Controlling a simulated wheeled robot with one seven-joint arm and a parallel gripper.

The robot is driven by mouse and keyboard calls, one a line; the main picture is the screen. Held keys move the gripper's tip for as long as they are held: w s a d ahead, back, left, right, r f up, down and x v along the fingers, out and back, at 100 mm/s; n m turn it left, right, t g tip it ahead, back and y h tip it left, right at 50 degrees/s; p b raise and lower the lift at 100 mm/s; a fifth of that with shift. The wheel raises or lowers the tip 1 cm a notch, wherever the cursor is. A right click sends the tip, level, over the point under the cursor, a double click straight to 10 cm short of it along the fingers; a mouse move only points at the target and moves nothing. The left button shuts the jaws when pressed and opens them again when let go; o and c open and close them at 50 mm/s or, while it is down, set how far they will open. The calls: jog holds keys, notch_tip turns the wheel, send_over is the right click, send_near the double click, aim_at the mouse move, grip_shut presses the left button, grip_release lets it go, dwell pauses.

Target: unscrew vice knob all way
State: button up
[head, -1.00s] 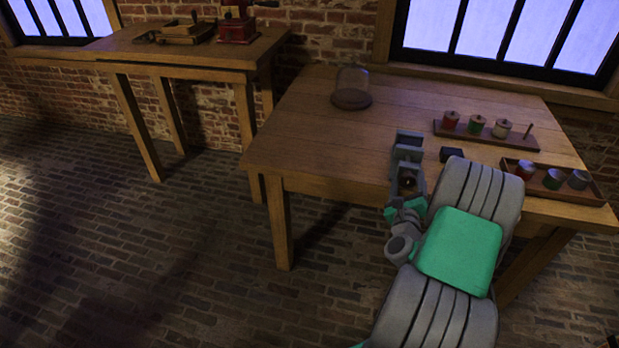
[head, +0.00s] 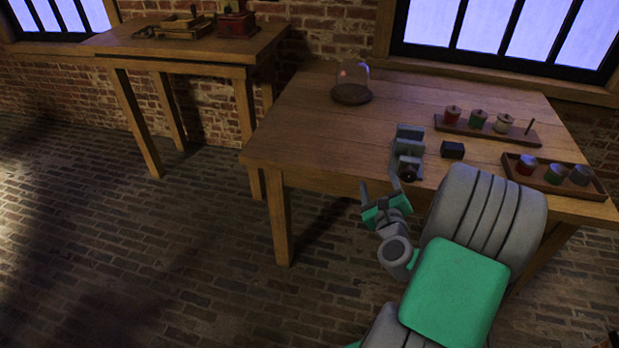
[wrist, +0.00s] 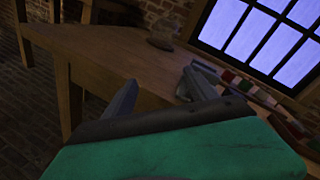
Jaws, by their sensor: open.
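The grey vice (head: 406,148) is fixed at the front edge of the right table. Its dark round knob (head: 409,176) faces the front, at the lower end of the vice. My gripper (head: 381,190) is open and empty, in front of the table edge, to the left of the knob and apart from it. In the wrist view my two grey fingers (wrist: 160,92) are spread wide with nothing between them. The vice (wrist: 197,82) shows there partly behind the right finger. The knob cannot be made out in that view.
A dark block (head: 452,150) lies right of the vice. A rack with lidded jars (head: 478,121) and a tray with jars (head: 555,174) stand on the right. A glass dome on a wooden base (head: 351,93) stands at the back left.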

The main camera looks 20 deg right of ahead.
jog(key=w+a+r+n+g+y+p, duration=0.1)
jog(key=a+n+y, duration=0.3)
jog(key=a+n, duration=0.5)
jog(key=w+a+r+n+g+y+p, duration=0.1)
jog(key=a+r+n+g+y+p, duration=0.2)
jog(key=a+n, duration=0.6)
jog(key=shift+a+r+n+g+y+p, duration=0.25)
jog(key=shift+r+n+g+y+p, duration=0.15)
jog(key=shift+g+y+p, duration=0.25)
